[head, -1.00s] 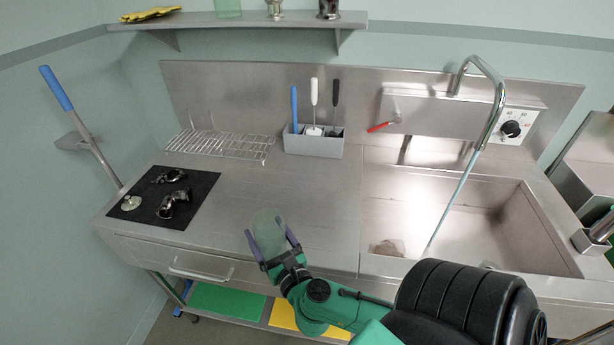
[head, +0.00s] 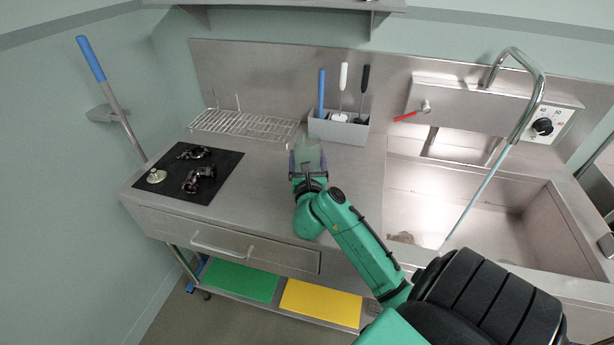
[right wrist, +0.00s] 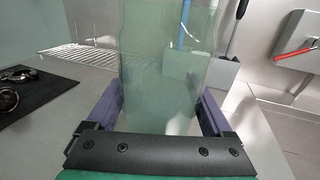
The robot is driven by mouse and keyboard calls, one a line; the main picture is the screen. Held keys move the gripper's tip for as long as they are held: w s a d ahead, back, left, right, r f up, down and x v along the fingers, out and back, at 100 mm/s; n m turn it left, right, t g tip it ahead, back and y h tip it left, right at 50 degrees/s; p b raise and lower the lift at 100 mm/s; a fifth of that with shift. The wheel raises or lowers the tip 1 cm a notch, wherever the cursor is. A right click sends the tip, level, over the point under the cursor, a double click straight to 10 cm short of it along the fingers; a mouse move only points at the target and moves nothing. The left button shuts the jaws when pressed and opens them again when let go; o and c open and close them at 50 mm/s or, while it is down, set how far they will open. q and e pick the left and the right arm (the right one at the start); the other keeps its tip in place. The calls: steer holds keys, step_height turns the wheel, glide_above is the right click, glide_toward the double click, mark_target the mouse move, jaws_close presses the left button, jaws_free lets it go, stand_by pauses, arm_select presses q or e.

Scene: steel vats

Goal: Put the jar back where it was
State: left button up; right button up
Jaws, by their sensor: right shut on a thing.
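The jar (head: 309,154) is a pale green, see-through vessel held over the steel counter, in front of the grey brush holder. In the right wrist view the jar (right wrist: 165,70) fills the middle, between the two purple fingers. My right gripper (head: 308,168) is shut on it; the gripper (right wrist: 163,110) also shows in the right wrist view. The jar looks upright; I cannot tell whether its base touches the counter. My left gripper is not in view.
A wall shelf (head: 300,5) runs along the top edge, mostly cut off. The brush holder (head: 338,128), wire rack (head: 245,126) and black mat (head: 190,172) with metal parts stand on the counter. The sink (head: 470,215) and curved tap (head: 540,90) are at the right.

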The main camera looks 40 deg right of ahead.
step_height(320, 180, down, 6)
steer(key=shift+w+f+b, duration=0.1)
steer(key=shift+b, duration=0.5)
steer(key=shift+f, duration=0.1)
steer(key=o, duration=1.3)
steer(key=shift+o, duration=0.2)
steer(key=shift+r, duration=0.25)
steer(key=b+v, duration=0.1)
steer(key=v, duration=0.4)
steer(key=b+v, duration=0.1)
steer(key=v, duration=0.5)
steer(key=shift+s+a+f+b, duration=0.15)
steer(key=shift+s+f+b, duration=0.05)
steer(key=shift+s+b, duration=0.1)
steer(key=shift+s+a+r, duration=0.15)
steer(key=shift+s+a, duration=0.05)
